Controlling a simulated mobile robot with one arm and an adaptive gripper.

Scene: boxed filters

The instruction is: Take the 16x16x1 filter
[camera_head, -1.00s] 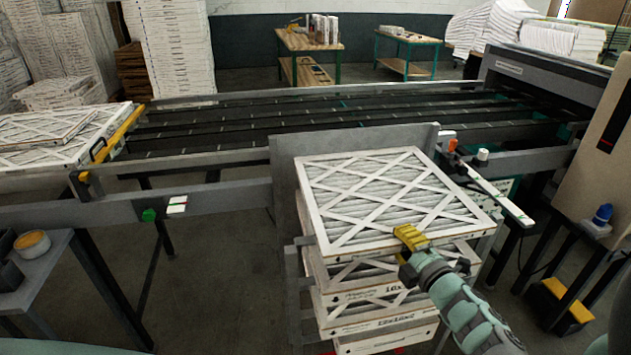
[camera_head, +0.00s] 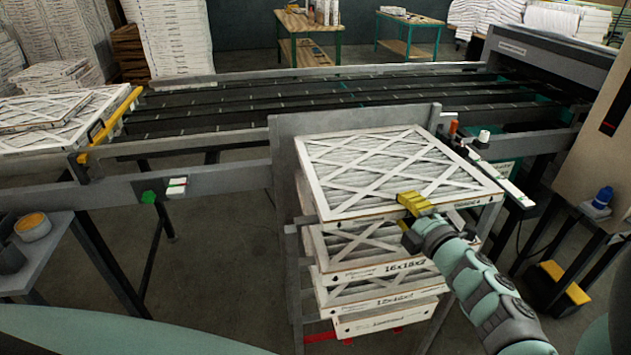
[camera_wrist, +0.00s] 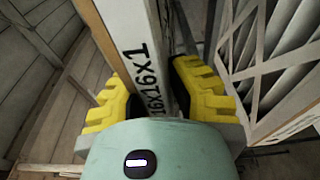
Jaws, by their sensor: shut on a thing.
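The 16x16x1 filter (camera_head: 390,172) is the top filter at the stack, a thin white-framed panel with a crossed lattice over pleats. In the wrist view its edge (camera_wrist: 133,52) shows the print "16x16x1". My gripper (camera_head: 415,203) is shut on its near edge, with the yellow fingers on both sides of the frame; they also show in the wrist view (camera_wrist: 155,95). The filter is held nearly level above the stack, with a gap at the near side. Whether its far edge touches the grey upright plate (camera_head: 285,150) cannot be told.
A conveyor (camera_head: 240,115) runs behind. A side table (camera_head: 50,262) stands left, and a beige machine (camera_head: 590,135) stands right. Filters lie at the far left (camera_head: 75,140).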

